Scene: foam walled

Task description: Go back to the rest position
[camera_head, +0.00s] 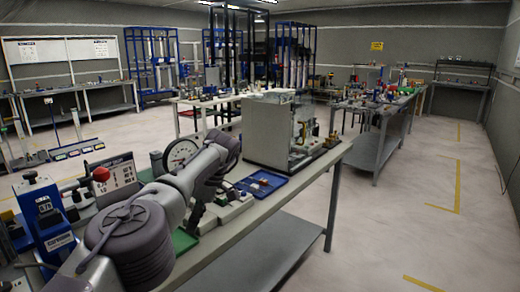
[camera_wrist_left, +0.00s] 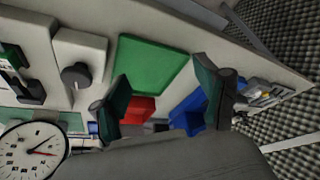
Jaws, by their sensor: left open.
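My left arm reaches in over the near workbench (camera_head: 262,222) in the head view. My left gripper (camera_head: 206,200) hangs low over the bench, between the round dial gauge and the blue tray. In the left wrist view its two dark fingers (camera_wrist_left: 163,95) stand wide apart with nothing held between them. A flat green plate (camera_wrist_left: 150,64) lies on the bench beyond the fingers. A red block (camera_wrist_left: 139,109) shows near the left finger, partly hidden. My right gripper is in neither view.
The dial gauge (camera_head: 181,155), a blue device (camera_head: 43,212) and a sign board (camera_head: 113,176) crowd the bench's left. A blue tray (camera_head: 258,183) and a large grey box (camera_head: 268,135) are further along. Clear floor (camera_head: 400,220) lies at right.

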